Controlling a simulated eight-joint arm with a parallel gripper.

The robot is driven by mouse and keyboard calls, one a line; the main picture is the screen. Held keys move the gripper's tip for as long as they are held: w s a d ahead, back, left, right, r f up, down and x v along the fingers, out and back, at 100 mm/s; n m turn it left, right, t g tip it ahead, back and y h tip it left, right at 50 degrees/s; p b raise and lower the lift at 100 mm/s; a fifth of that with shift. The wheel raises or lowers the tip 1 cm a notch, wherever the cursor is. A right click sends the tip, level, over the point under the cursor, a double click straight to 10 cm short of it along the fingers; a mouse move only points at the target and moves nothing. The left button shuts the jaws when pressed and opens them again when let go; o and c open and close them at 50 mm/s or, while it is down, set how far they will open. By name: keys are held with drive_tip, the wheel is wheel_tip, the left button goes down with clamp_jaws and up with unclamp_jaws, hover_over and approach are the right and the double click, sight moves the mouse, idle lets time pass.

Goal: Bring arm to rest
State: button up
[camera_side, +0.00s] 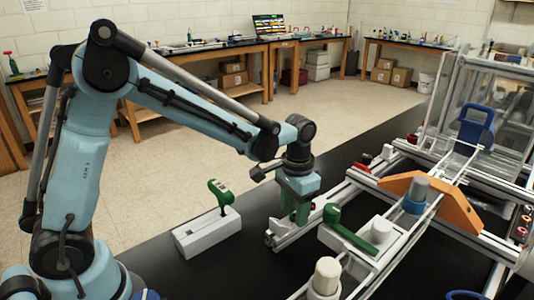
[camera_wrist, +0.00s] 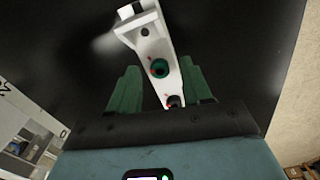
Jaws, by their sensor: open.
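My gripper (camera_side: 292,218), with green fingers, points down at the near left end of the grey extrusion frame (camera_side: 284,238). In the wrist view my gripper (camera_wrist: 159,68) shows its two green fingers apart, and it is open. A pale grey bar (camera_wrist: 150,38) with a green-ringed hole and red spots shows between and beyond the fingers. I cannot tell whether the fingers touch it. My arm is stretched out from the left over the black table.
A green-handled tool (camera_side: 221,192) stands in a white block (camera_side: 207,232) left of my gripper. A green lever (camera_side: 347,232), an orange bracket (camera_side: 430,203) and a clear enclosure (camera_side: 490,110) with a blue handle (camera_side: 477,125) lie right. Bare black table (camera_side: 190,272) shows in front.

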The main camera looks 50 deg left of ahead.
drive_tip(key=n, duration=0.7)
drive_tip(key=shift+r, duration=1.6)
